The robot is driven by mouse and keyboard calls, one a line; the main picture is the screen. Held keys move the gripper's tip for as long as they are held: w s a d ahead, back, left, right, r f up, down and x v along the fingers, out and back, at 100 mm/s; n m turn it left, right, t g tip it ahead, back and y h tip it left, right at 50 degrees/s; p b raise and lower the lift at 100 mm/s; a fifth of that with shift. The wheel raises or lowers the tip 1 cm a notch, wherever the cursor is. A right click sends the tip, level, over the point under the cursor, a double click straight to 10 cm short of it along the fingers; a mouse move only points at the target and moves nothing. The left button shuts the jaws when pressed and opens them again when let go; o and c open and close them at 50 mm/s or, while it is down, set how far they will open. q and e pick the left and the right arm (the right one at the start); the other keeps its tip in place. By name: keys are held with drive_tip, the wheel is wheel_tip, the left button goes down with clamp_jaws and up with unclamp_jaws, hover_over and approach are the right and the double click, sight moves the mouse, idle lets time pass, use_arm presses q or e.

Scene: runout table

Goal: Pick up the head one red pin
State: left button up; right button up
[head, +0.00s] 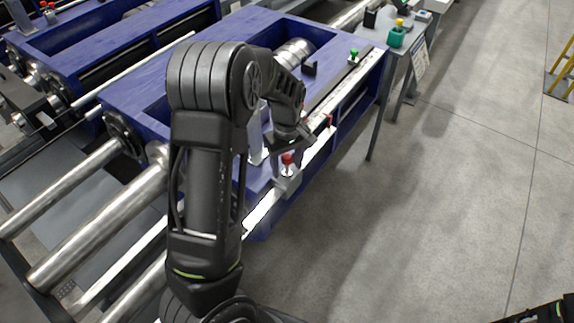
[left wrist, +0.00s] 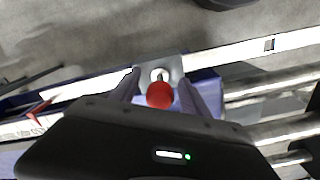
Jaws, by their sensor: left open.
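The red pin (head: 287,160) has a round red head and stands upright in a small grey metal block (head: 288,182) on the side of the blue machine. My left gripper (head: 289,147) is just above it, pointing down. In the left wrist view the red pin (left wrist: 160,94) shows between the two spread fingers of the left gripper (left wrist: 160,84), with a gap on each side. The pin's lower part is mostly hidden by its head there. A dark piece of my right arm shows at the bottom right corner; its gripper does not.
The blue machine frame (head: 135,75) with steel rollers (head: 100,215) fills the left. A smaller red piece (head: 330,120) and a green knob (head: 354,53) are farther along the pale rail. A grey side table (head: 385,25) stands behind.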

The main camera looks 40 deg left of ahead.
idle(0.3)
use_arm(q)
clamp_jaws()
idle(0.5)
